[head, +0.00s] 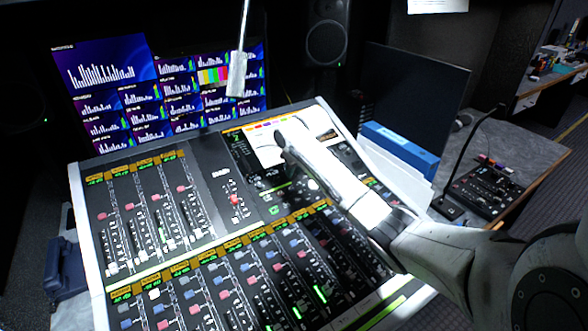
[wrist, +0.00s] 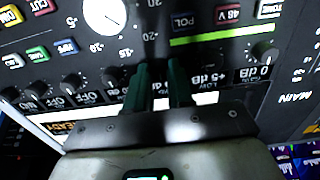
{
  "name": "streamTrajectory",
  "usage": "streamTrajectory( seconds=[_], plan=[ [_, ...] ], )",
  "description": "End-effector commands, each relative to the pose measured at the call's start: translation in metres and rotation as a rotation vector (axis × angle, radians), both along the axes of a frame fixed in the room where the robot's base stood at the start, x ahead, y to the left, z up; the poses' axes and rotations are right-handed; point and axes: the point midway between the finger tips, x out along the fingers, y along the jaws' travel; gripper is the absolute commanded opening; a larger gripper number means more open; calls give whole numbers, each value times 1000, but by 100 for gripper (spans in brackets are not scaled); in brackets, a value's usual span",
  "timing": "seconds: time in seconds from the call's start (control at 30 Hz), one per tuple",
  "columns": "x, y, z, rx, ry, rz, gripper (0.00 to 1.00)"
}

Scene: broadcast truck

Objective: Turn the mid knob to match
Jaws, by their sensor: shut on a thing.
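My gripper (wrist: 163,78) reaches down to the mixing console's panel, with its two green fingers close together at the row of small knobs. It is shut on a small knob there, which is mostly hidden between the fingers; I cannot read its pointer. To the right, another small dark knob (wrist: 265,51) stands by a "0 dB" readout, and a "+5 dB" readout (wrist: 211,79) sits just right of the fingers. In the head view my gripper (head: 281,141) is over the upper middle of the console (head: 213,177), beside its bright screen; the knobs are too small to make out.
A large white dial (wrist: 104,14) and coloured buttons lie near the fingers. Faders (head: 160,220) fill the console's left and front. A blue box (head: 400,147) and a gooseneck microphone (head: 466,165) stand at right. Monitors (head: 110,75) and a speaker (head: 326,42) are behind.

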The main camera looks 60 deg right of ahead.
Motion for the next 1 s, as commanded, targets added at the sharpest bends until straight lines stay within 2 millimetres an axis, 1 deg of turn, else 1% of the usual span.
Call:
streamTrajectory(
  seconds=[0.27,0.47,1.0],
  plan=[
    [0,0,1,3,-2,-6,0],
    [1,2,2,27,-13,-61,0],
    [0,0,1,140,-84,-379,0]
  ],
)
